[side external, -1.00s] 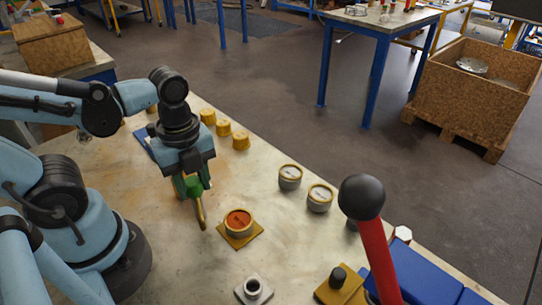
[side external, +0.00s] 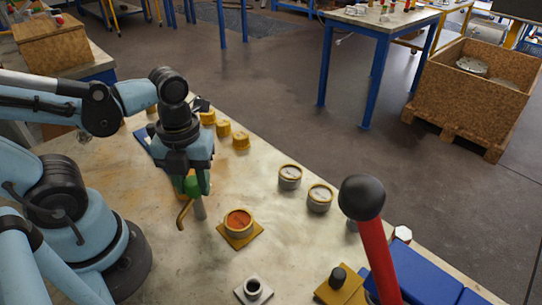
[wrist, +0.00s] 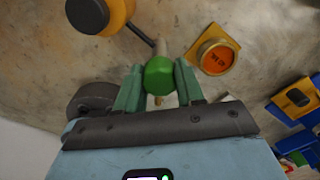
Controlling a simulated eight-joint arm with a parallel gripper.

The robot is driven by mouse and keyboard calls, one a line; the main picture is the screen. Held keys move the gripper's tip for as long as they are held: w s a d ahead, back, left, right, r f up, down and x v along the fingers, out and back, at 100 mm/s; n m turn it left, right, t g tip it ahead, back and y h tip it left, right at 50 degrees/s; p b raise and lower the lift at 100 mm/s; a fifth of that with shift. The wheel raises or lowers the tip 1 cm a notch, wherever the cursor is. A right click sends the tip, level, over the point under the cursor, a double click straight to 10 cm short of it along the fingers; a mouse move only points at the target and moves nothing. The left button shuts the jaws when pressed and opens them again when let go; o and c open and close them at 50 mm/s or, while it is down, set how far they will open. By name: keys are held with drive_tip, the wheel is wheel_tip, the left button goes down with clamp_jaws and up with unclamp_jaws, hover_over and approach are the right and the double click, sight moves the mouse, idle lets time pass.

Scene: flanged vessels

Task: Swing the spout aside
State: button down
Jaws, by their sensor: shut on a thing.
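The spout (side external: 183,214) is a bent brass-coloured tube beside a short grey post (side external: 199,210) on the worktop. A green knob (wrist: 158,76) sits at the top of the post. My gripper (side external: 193,186) is over the post, and its green fingers close on the green knob from both sides. In the wrist view my gripper (wrist: 158,86) has the knob between its fingers. In the side view the spout points down and to the left of the post. The fingers and wrist hide the spout's upper end.
An orange button in a yellow ring (side external: 238,221) stands close to the right of the post. Two round gauges (side external: 305,186) and several yellow knobs (side external: 223,128) are behind. A red lever with a black ball (side external: 362,197) rises at the right front.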

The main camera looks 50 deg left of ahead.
idle(0.4)
drive_tip(key=c, duration=0.7)
unclamp_jaws()
wheel_tip(320, 180, up, 12)
idle(0.4)
